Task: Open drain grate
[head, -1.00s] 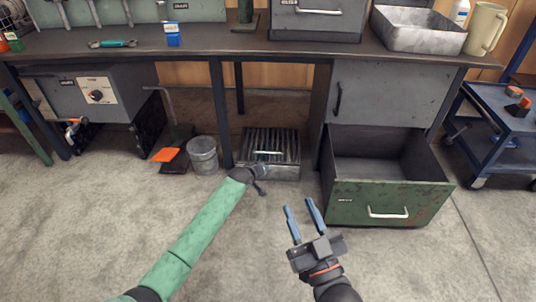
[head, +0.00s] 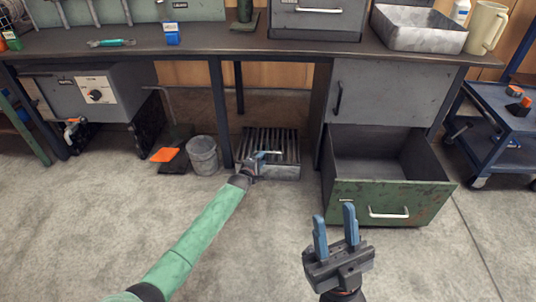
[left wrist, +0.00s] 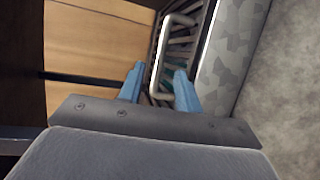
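The drain grate (head: 288,140) is a set of dark slats on a low grey metal box (head: 285,172) on the floor under the bench. Its light bar handle (left wrist: 157,72) shows in the left wrist view. My left gripper (head: 265,156) is at the front of the grate. In the left wrist view its two blue fingers (left wrist: 159,82) are apart, one on each side of the handle, with visible gaps. In the head view the gripper hides part of the grate and handle. My right gripper (head: 334,222) is open and empty above the floor, in front of the green drawer.
A green drawer (head: 372,206) stands pulled out to the right of the grate. A metal bucket (head: 204,156) and a dustpan with an orange part (head: 164,154) lie to the left. The bench leg (head: 221,115) rises beside the grate. The floor in front is clear.

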